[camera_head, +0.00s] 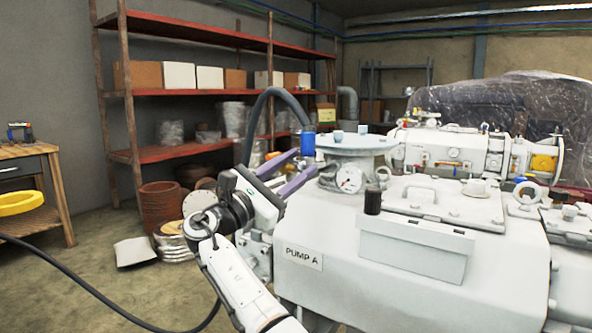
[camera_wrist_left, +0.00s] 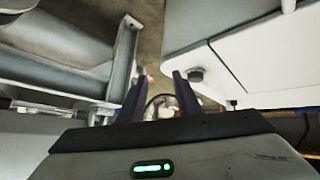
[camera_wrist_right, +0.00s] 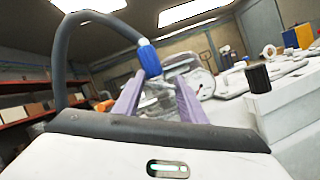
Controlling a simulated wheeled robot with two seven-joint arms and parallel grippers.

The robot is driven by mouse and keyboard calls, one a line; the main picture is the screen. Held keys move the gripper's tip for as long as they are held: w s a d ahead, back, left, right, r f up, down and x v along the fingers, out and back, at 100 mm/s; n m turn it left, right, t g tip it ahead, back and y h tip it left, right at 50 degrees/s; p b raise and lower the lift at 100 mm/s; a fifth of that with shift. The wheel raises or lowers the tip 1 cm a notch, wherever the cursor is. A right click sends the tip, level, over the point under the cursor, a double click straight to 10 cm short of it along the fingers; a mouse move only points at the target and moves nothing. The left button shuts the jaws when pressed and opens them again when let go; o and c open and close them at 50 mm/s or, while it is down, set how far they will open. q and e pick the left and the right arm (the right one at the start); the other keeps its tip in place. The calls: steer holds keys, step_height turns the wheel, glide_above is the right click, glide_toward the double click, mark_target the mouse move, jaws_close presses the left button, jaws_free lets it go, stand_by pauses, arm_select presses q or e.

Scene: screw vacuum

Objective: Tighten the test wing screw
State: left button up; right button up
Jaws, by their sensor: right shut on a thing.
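My right gripper (camera_head: 306,161) reaches in beside the lid flange of the white pump (camera_head: 385,270) labelled PUMP A. Its purple fingers also show in the right wrist view (camera_wrist_right: 158,85), shut on a small greyish, see-through-looking part (camera_wrist_right: 158,100) just below a blue hose fitting (camera_wrist_right: 149,58). The blue fitting also shows in the head view (camera_head: 307,142). I cannot tell for sure whether the held part is the test wing screw. Small pale blue pieces (camera_head: 362,129) stand on the flange. My left gripper (camera_wrist_left: 158,85) is open and empty; the head view does not show it.
A dark hose (camera_head: 265,100) arches over to the blue fitting. A round gauge (camera_head: 349,179) and a black knob (camera_head: 372,201) stand close by on the pump.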

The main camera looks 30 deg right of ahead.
steer(key=shift+f, duration=0.15)
steer(key=o, duration=1.1)
steer(key=shift+c, duration=0.2)
steer(key=p+v, duration=0.1)
steer(key=v, duration=0.9)
steer(key=shift+a, duration=0.25)
